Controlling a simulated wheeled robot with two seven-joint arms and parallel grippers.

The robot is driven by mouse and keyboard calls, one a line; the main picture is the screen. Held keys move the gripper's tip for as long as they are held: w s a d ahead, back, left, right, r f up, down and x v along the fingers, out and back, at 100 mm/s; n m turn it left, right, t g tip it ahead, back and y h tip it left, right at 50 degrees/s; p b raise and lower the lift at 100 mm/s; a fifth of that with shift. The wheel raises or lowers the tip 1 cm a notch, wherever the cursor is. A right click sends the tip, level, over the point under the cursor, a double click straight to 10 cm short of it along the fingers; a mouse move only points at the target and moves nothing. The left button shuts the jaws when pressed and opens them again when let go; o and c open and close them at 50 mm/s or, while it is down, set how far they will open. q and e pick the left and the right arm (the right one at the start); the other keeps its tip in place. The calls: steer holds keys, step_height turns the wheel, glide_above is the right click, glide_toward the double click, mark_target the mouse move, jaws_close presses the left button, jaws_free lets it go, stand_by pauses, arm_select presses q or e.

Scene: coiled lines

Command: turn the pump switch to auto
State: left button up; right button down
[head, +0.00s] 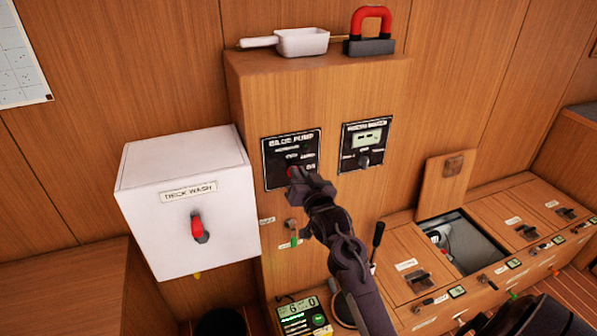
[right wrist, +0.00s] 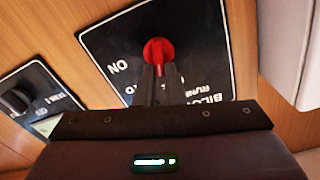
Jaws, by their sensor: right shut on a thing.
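The black bilge pump panel (head: 279,150) is on the front of the wooden cabinet, and its lettering shows upside down in the right wrist view (right wrist: 205,45). Its red switch knob (right wrist: 159,48) sits on this panel. My right gripper (head: 297,175) reaches up to the panel from the lower right. Its fingers (right wrist: 157,72) are shut on the red knob. In the head view the gripper covers most of the knob and the lower part of the panel. I cannot tell which label the knob points to. My left gripper is not in view.
A second black panel (head: 379,137) with a small display and dark knob is to the right. A white deck wash box (head: 165,225) with a red handle (head: 198,228) juts out at left. A white scoop (head: 302,42) and red-handled block (head: 370,46) sit on top.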

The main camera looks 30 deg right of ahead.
steer(key=m, duration=0.1)
steer(key=m+p, duration=0.1)
steer(key=m, duration=0.1)
steer(key=m+p, duration=0.1)
steer(key=m, duration=0.1)
steer(key=shift+s+d+f, duration=0.1)
steer(key=shift+d+f, duration=0.1)
steer(key=shift+d, duration=0.1)
steer(key=shift+m, duration=0.3)
steer(key=c, duration=1.5)
jaws_free()
steer(key=b+v, duration=0.2)
steer(key=v, duration=0.5)
steer(key=shift+s+a, duration=0.1)
steer(key=shift+s, duration=0.3)
